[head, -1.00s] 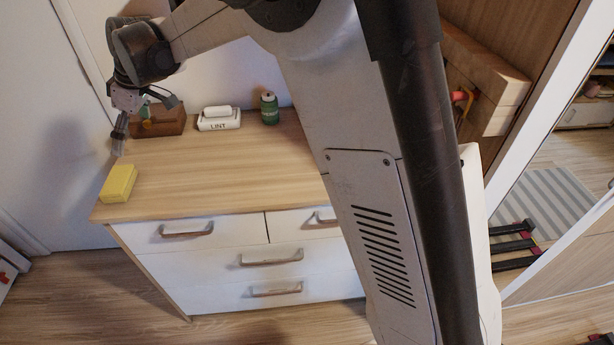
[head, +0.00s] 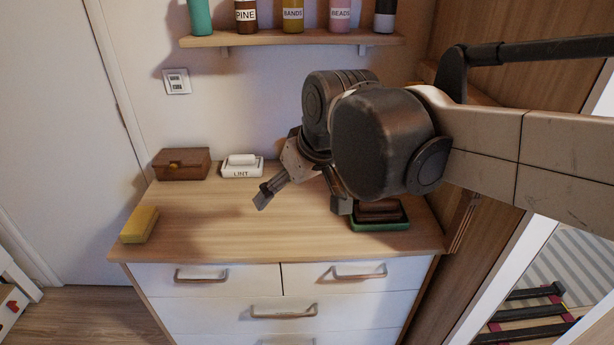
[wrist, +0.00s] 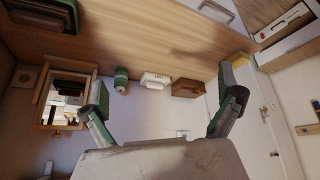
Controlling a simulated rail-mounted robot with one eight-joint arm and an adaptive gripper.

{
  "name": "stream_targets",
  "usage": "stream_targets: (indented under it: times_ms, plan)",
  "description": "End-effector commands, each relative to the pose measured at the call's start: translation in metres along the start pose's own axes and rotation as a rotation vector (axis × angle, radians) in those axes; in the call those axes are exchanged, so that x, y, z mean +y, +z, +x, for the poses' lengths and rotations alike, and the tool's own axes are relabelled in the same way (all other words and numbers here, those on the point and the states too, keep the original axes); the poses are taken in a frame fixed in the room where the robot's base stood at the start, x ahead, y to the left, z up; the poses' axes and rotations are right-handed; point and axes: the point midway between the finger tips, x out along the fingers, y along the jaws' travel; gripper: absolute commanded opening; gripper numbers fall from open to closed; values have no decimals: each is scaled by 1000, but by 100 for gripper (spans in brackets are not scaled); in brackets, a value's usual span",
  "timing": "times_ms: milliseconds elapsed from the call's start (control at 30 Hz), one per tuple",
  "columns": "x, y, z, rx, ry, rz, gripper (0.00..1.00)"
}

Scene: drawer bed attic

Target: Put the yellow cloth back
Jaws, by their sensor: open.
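The yellow cloth (head: 139,224) is a folded block lying on the left end of the wooden dresser top (head: 230,225), near its edge. My gripper (head: 302,201) is open and empty above the middle to right part of the dresser top, well to the right of the cloth. In the wrist view both fingers of my gripper (wrist: 165,85) are spread wide with nothing between them.
A brown box (head: 182,164) and a white LINT box (head: 242,167) stand at the back. A green tray (head: 372,227) with brown contents sits at right, partly behind my gripper. A green can (wrist: 121,80) shows in the wrist view. A wall shelf (head: 290,40) holds bottles above.

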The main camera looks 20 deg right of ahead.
Motion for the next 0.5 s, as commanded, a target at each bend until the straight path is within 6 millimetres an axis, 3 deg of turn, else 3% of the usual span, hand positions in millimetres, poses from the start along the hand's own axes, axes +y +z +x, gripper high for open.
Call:
stream_targets:
  times_ms: [100,300,500]
  plan:
    - [12,43,-9,22,44,85,100]
    - [24,100,-15,59,104,208,100]
    - [28,130,-14,80,135,273,100]
